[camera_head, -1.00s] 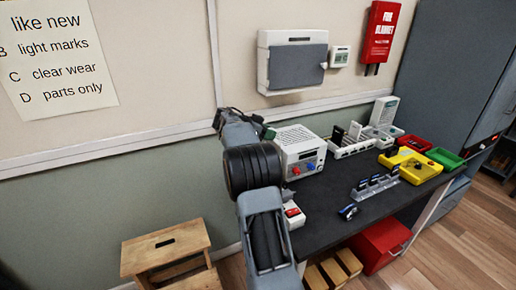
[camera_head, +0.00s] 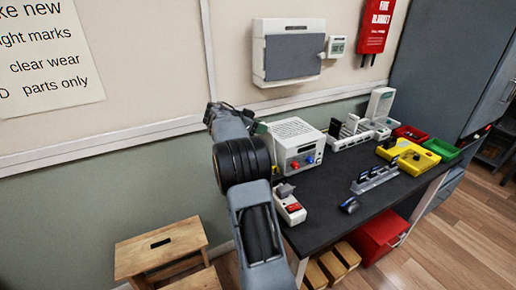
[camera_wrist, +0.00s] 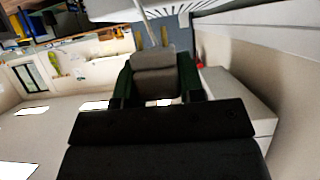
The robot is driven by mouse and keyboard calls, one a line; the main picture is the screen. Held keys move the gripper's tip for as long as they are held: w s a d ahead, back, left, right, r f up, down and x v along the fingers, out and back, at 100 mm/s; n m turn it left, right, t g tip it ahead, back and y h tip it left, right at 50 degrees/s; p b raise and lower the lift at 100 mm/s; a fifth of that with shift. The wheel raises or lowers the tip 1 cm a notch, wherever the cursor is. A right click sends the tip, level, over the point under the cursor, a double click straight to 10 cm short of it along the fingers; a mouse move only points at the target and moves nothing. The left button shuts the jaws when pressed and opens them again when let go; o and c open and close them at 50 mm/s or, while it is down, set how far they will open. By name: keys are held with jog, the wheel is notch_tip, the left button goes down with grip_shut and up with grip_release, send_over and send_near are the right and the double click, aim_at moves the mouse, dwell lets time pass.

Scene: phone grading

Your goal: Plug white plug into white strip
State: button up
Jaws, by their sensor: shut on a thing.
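A white strip (camera_head: 291,209) with a red switch lies on the near left part of the dark bench, just right of my arm. A dark grey block (camera_head: 285,190) sits at its far end; I cannot tell whether it is plugged in. In the wrist view my gripper (camera_wrist: 157,88) has its green-edged fingers shut on a grey-looking block (camera_wrist: 153,72) with a pale cable running up from it. This appears to be the white plug, in shadow. In the head view my arm mostly hides the gripper, and the held plug cannot be made out.
A white power supply box (camera_head: 296,145) stands behind the strip. A grey rack (camera_head: 374,178), a dark small item (camera_head: 349,205), a yellow tray (camera_head: 410,156), a red tray (camera_head: 410,133) and a green tray (camera_head: 442,149) are to the right. A wooden stool (camera_head: 160,250) stands left of the bench.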

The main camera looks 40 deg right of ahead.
jog(key=shift+f+b, duration=4.35)
jog(key=shift+f, duration=1.8)
jog(key=shift+a+b, duration=0.1)
jog(key=shift+b, duration=0.4)
jog(key=shift+f+b, duration=1.6)
jog(key=shift+b, duration=0.3)
jog(key=o, duration=1.1)
jog(key=shift+f, duration=0.25)
jog(key=p+v, duration=0.1)
jog(key=v, duration=1.3)
jog(key=shift+w+r+p, duration=0.1)
jog(key=shift+r+p, duration=0.3)
jog(key=shift+r, duration=0.1)
